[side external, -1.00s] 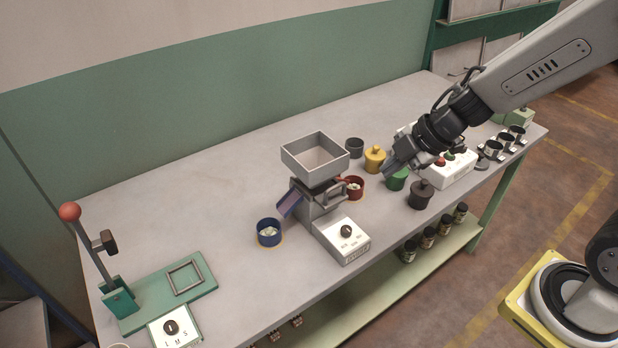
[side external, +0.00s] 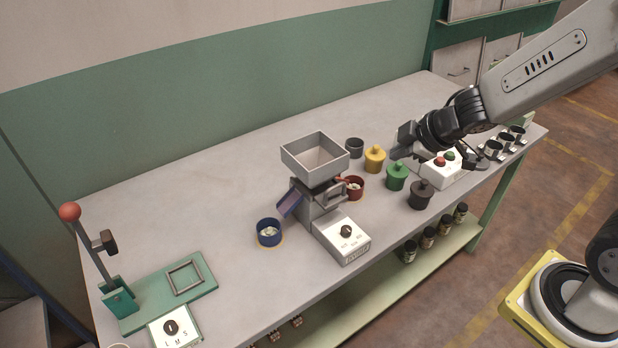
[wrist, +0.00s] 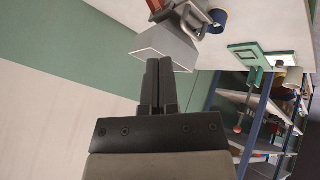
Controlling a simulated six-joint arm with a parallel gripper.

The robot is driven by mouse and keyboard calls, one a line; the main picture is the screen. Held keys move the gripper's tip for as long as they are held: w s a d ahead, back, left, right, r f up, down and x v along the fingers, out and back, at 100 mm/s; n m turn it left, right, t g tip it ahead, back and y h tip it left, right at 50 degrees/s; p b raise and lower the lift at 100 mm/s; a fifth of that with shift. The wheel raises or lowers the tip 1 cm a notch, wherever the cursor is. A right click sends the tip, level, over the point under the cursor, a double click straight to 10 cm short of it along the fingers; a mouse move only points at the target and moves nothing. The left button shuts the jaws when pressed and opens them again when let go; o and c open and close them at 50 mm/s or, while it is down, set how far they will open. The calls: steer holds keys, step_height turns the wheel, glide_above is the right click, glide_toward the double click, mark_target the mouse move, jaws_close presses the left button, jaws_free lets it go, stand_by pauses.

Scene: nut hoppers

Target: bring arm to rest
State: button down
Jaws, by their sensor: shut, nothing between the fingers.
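My gripper (side external: 398,146) is over the right part of the table, in the air behind the green lidded pot (side external: 397,176) and to the right of the yellow one (side external: 375,158). In the wrist view its two dark fingers (wrist: 159,84) are together with nothing between them. The wrist view looks out toward the wall and the grey hopper (wrist: 165,50), which appears beyond the fingertips. The fingertips are small in the side view.
The hopper machine (side external: 316,158) stands mid-table. A blue cup (side external: 269,232) and red cup (side external: 353,187) flank it. A dark lidded pot (side external: 421,195) and white button box (side external: 440,172) are near my arm. A green lever press (side external: 118,300) is at left. The back-left table is clear.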

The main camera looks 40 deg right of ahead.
steer(key=s+f+m+g+h, duration=0.1)
steer(key=s+f+m+g, duration=0.3)
steer(key=s+m, duration=0.4)
steer(key=shift+s+d+m+g, duration=0.4)
steer(key=shift+d+m+g, duration=0.1)
steer(key=shift+m, duration=0.3)
steer(key=shift+f, duration=0.1)
stand_by(0.5)
